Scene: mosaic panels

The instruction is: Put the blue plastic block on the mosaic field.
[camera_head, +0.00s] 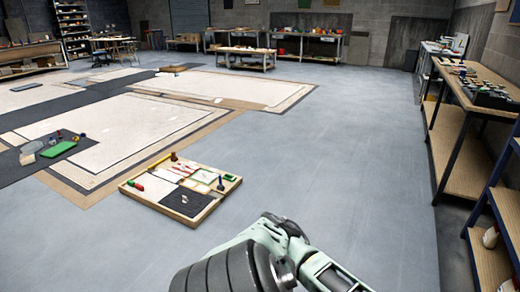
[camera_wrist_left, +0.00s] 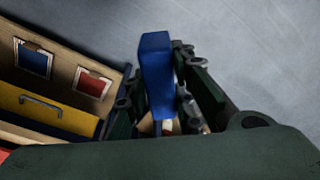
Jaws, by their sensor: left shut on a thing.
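In the left wrist view, my left gripper (camera_wrist_left: 163,86) is shut on a tall blue block (camera_wrist_left: 156,62). The block stands up between the dark fingers, and its lower end is partly hidden by them. Large pale mosaic panels (camera_head: 130,122) with dark and tan borders lie on the floor at the left of the head view. A farther pale panel (camera_head: 225,86) lies behind. The blue block and my left fingertips cannot be made out in the head view. My right gripper is not in view.
A wooden tray (camera_head: 213,205) with tools lies on the floor before my arm. A green board (camera_head: 58,149) lies on a dark mat at left. A drawer unit (camera_wrist_left: 60,112) with red and blue pictures is beside the gripper. Shelves line the right; the middle floor is clear.

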